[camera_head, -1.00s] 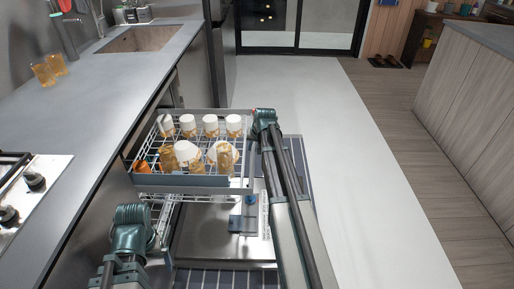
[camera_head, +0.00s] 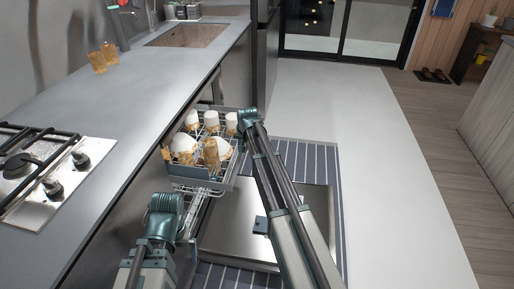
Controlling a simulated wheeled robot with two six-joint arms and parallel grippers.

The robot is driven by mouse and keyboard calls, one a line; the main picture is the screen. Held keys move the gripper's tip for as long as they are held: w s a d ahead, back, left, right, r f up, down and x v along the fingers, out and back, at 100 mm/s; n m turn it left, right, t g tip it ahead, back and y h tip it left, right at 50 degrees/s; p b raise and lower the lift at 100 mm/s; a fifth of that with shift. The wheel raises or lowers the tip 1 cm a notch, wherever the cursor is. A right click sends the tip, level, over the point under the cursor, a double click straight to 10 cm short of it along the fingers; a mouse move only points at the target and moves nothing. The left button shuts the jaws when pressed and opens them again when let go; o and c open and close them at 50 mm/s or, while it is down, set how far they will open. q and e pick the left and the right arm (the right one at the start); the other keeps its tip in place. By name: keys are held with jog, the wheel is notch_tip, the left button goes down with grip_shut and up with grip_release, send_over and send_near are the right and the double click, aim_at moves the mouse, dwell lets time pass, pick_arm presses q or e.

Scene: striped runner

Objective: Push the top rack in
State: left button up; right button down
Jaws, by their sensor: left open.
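The top rack (camera_head: 196,184) of the dishwasher is partly out from under the counter, its inner part hidden by the counter edge. It holds several white and amber cups and glasses (camera_head: 211,153). The open dishwasher door (camera_head: 235,240) lies flat below. My left gripper (camera_head: 188,232) is low at the near side of the rack, apart from it and open, mostly hidden by its own arm. My right arm reaches up along the rack's right side, its bent joint by the far right corner; its gripper is hidden.
The counter (camera_head: 130,100) with a hob (camera_head: 55,165) and sink (camera_head: 190,35) runs along the left. Two amber glasses (camera_head: 103,57) stand on it. A striped runner (camera_head: 310,160) lies under the door. The pale floor to the right is clear.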

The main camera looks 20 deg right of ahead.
jog(key=w+a, duration=0.3)
jog(key=a, duration=0.2)
jog(key=w+a, duration=0.3)
jog(key=a, duration=0.1)
jog(key=w+a, duration=0.3)
jog(key=a, duration=0.2)
jog(key=shift+a, duration=0.35)
jog(key=c, duration=0.8)
grip_release()
jog(key=shift+o, duration=0.2)
jog(key=p+v, duration=1.2)
jog(key=v, duration=0.2)
jog(key=shift+f, duration=0.15)
